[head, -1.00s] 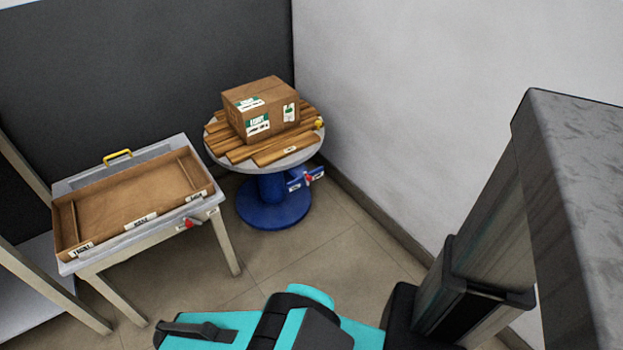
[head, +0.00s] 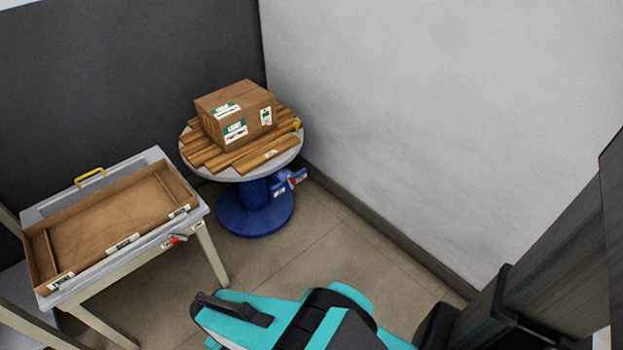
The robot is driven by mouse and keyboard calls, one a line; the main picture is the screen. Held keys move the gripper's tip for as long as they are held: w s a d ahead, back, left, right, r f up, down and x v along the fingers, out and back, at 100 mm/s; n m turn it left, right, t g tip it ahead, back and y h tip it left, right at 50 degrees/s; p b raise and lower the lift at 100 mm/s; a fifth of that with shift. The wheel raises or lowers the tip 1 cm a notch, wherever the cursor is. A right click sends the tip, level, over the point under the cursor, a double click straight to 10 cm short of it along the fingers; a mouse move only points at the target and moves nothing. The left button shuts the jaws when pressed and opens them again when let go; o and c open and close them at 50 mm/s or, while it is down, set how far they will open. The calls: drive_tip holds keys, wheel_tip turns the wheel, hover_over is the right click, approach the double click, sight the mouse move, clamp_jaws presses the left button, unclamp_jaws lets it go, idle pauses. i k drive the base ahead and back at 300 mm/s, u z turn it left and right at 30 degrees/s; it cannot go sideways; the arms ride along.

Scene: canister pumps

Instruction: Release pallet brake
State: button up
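A wooden pallet (head: 222,161) of slats lies on a round grey turntable top (head: 288,158) on a blue pedestal (head: 255,215). A brown cardboard box (head: 236,112) with green and white labels sits on the slats. A small blue bracket with a red part (head: 291,180), possibly the brake lever, sticks out on the right side of the pedestal below the top. A yellow knob (head: 297,124) shows at the right edge of the top. My gripper is not clearly visible; part of my teal and black arm is at the bottom.
A grey table (head: 206,209) at left holds an open, empty brown tray (head: 110,215) with labels. It has a yellow handle (head: 90,176) at the back and a red lever (head: 178,240) at its front right. Walls stand behind and to the right. Floor is clear before the turntable.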

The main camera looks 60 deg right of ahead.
sight(291, 182)
drive_tip(key=z, duration=0.55)
drive_tip(key=k, duration=1.2)
drive_tip(key=u, duration=0.8)
drive_tip(key=i, duration=1)
drive_tip(key=z, duration=0.15)
